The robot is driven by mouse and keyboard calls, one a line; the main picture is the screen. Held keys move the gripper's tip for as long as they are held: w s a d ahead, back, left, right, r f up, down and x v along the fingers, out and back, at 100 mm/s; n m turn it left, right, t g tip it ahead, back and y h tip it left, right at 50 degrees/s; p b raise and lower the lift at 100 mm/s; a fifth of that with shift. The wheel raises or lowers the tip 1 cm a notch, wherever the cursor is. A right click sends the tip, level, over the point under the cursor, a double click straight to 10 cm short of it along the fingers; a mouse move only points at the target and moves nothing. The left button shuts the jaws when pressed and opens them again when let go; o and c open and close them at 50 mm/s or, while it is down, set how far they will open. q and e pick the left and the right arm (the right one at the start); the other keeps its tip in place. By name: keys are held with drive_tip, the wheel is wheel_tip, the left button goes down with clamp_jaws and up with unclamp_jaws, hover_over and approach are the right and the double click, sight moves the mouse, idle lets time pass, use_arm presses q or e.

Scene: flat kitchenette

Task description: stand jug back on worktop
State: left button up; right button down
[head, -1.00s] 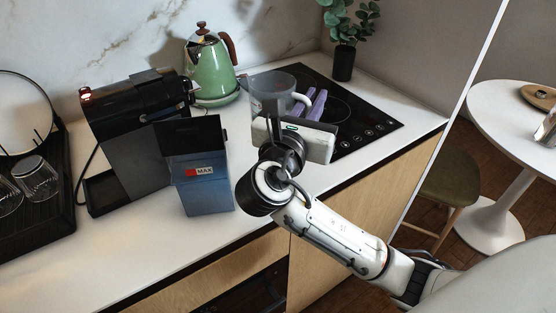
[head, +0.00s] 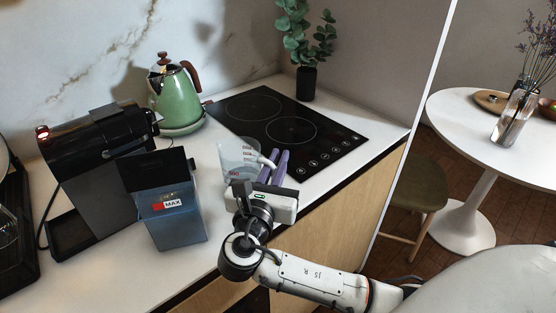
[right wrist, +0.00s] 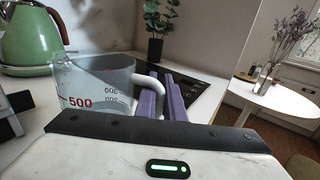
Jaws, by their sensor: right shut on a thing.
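The jug (head: 235,158) is a clear measuring jug with a white handle. It is upright, over the white worktop (head: 210,266) or resting on it, just in front of the hob's left corner; its base is hidden, so I cannot tell which. The jug (right wrist: 92,88) also shows in the right wrist view, with a red 500 mark. My right gripper (head: 277,163) has purple fingers and is shut on the jug's handle at the right side. The fingers (right wrist: 168,95) are beside the handle in the wrist view. My left gripper is not in view.
A blue water tank (head: 172,222) marked MAX stands left of the jug, beside a black coffee machine (head: 95,165). A green kettle (head: 177,100) and a black hob (head: 285,128) are behind. A potted plant (head: 307,82) stands at the hob's back corner.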

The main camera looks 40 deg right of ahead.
drive_tip(key=c, duration=1.9)
unclamp_jaws()
drive_tip(key=shift+f, duration=0.1)
drive_tip(key=shift+o, duration=0.2)
drive_tip(key=v, duration=1)
drive_tip(key=shift+s+a+b, duration=0.1)
drive_tip(key=shift+a+b, duration=0.05)
drive_tip(key=shift+b, duration=0.2)
